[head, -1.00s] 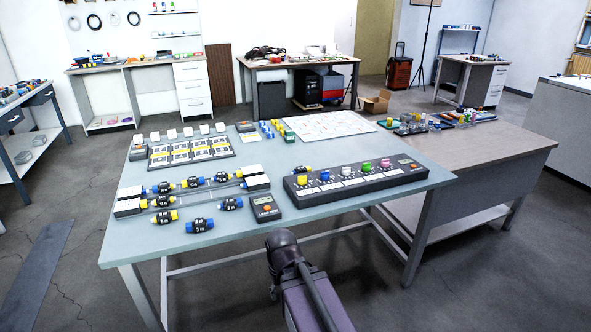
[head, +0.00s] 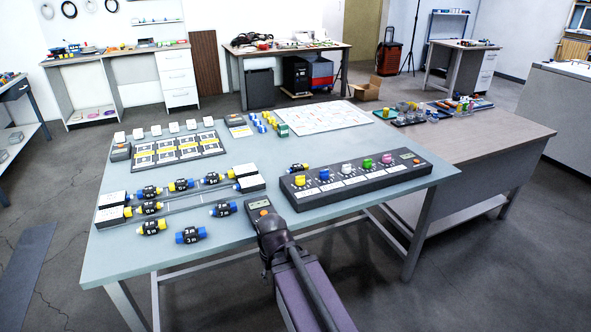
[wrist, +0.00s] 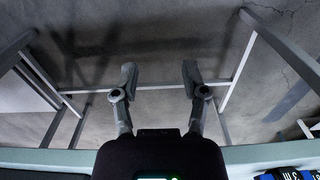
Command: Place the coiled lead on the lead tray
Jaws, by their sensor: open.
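I cannot single out the task's coiled lead on the near table. Dark coils (head: 68,9) hang on the back wall at the upper left in the head view, too small to tell whether one is the lead. I cannot tell which thing is the lead tray. My gripper (wrist: 159,76) is open and empty in the wrist view, its two fingers well apart over the floor beside the table edge. In the head view my arm reaches up to the table's front edge, and the gripper itself is hidden there.
The near table (head: 240,232) holds blue and yellow connectors (head: 190,235), a dark panel with coloured knobs (head: 355,176) and a white sheet (head: 318,117). A brown-topped table (head: 470,135) with small trays and parts adjoins at the right. Open floor lies to the left.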

